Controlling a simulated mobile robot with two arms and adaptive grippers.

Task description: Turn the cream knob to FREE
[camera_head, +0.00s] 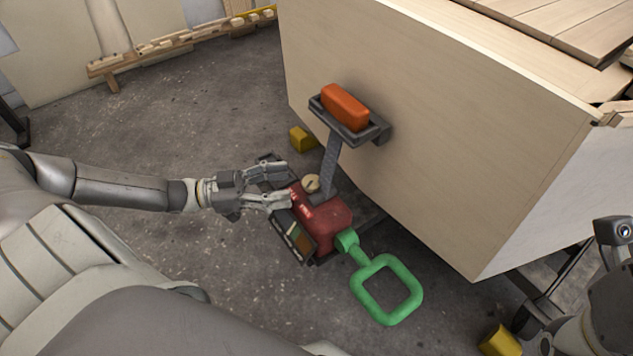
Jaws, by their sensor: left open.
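The cream knob (312,183) is a small round dial on the top of a red device (323,225) low in front of the plywood hull. Its pointer setting and any FREE label are too small to read. My left gripper (288,184) reaches in from the left with its two fingers apart. The fingertips are just left of the knob, and I cannot tell whether they touch it. Nothing shows between the fingers. Part of my right arm shows at the lower right edge, but its fingers cannot be made out.
A green square-loop handle (387,290) sticks out from the device toward the front. An orange block (345,106) sits on a dark bracket above, against the plywood hull (440,120). Yellow blocks (302,139) lie on the floor.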

